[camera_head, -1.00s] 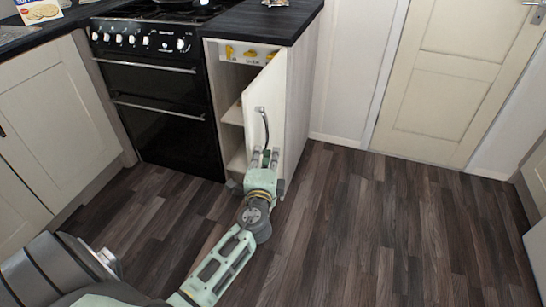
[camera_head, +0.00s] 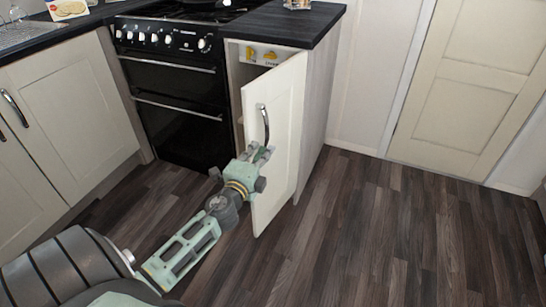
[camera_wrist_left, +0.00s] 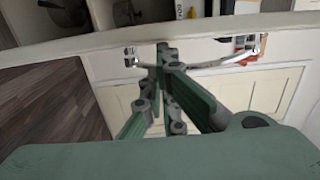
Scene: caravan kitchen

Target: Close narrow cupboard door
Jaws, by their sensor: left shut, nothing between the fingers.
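The narrow cupboard door (camera_head: 284,130) is cream and stands partly open at the end of the counter, beside the black oven. It is hinged on its right side, and a gap into the cupboard shows above and left of it. Its curved chrome handle (camera_head: 265,122) is upright on the outer face. My left gripper (camera_head: 262,152) is shut and empty, at the door's outer face by the lower end of the handle. In the left wrist view its fingertips (camera_wrist_left: 165,52) overlap the handle (camera_wrist_left: 215,63); contact is unclear. My right gripper is out of view.
The black oven (camera_head: 175,100) stands left of the cupboard, with cream cupboards (camera_head: 70,105) further left. The dark countertop (camera_head: 290,25) overhangs the narrow cupboard. The wood floor (camera_head: 400,240) is clear on the right, before a cream room door (camera_head: 475,80).

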